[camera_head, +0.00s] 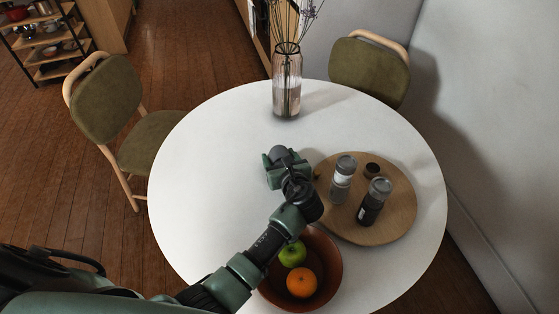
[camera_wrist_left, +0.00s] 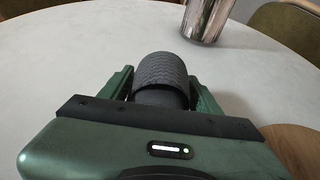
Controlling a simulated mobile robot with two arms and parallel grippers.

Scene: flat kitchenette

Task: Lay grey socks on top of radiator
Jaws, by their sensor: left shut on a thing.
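The grey socks (camera_head: 277,153) are a dark grey, rolled bundle with a textured surface, at the middle of the round white table. They show large in the left wrist view (camera_wrist_left: 165,72), between the two green fingers. My left gripper (camera_head: 281,166) is shut on the socks, with a finger on each side. Whether the socks touch the tabletop or hang just above it, I cannot tell. My right gripper is not in view. No radiator shows in either view.
The white table (camera_head: 195,190) holds a glass vase (camera_head: 287,85) with stems, a round wooden board (camera_head: 395,225) with shakers, and a brown bowl (camera_head: 326,291) with fruit under my left arm. Green chairs (camera_head: 110,100) (camera_head: 368,72) stand left and behind. A wall is right.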

